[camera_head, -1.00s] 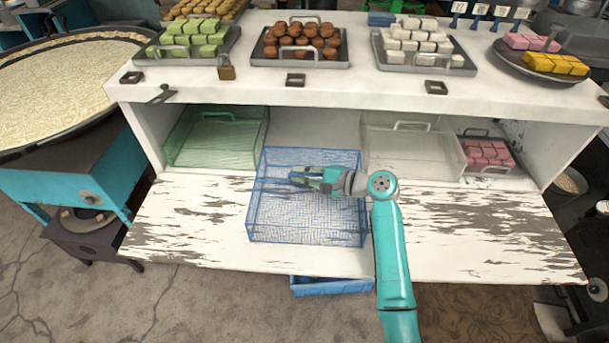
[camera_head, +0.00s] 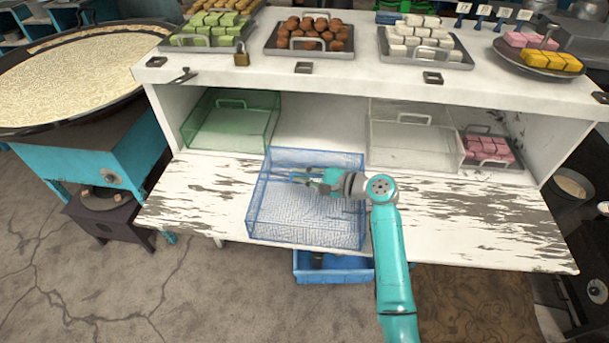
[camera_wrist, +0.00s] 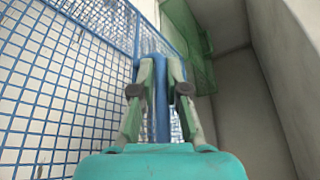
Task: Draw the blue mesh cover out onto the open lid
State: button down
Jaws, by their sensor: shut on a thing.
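The blue mesh cover (camera_head: 305,222) is an open-wire box. It lies on the open lid (camera_head: 193,192), a white board with worn paint, in front of the middle of the cabinet. Its front side is at about the lid's front edge and seems to reach slightly past it. My gripper (camera_head: 297,176) is at the cover's back part, coming from the right. In the wrist view, my gripper (camera_wrist: 161,75) is shut around an upright blue bar of the cover, with the blue mesh (camera_wrist: 60,85) to the left.
Inside the cabinet stand a green mesh cover (camera_head: 232,127) at left, a clear cover (camera_head: 412,140) and a tray of pink sweets (camera_head: 488,150) at right. A blue crate (camera_head: 335,270) sits below the lid's front edge. The lid is clear on both sides.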

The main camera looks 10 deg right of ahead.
jog(key=shift+f, duration=0.15)
jog(key=c, duration=1.1)
grip_release()
jog(key=shift+s, duration=0.1)
jog(key=v, duration=1.2)
jog(key=shift+a, duration=0.1)
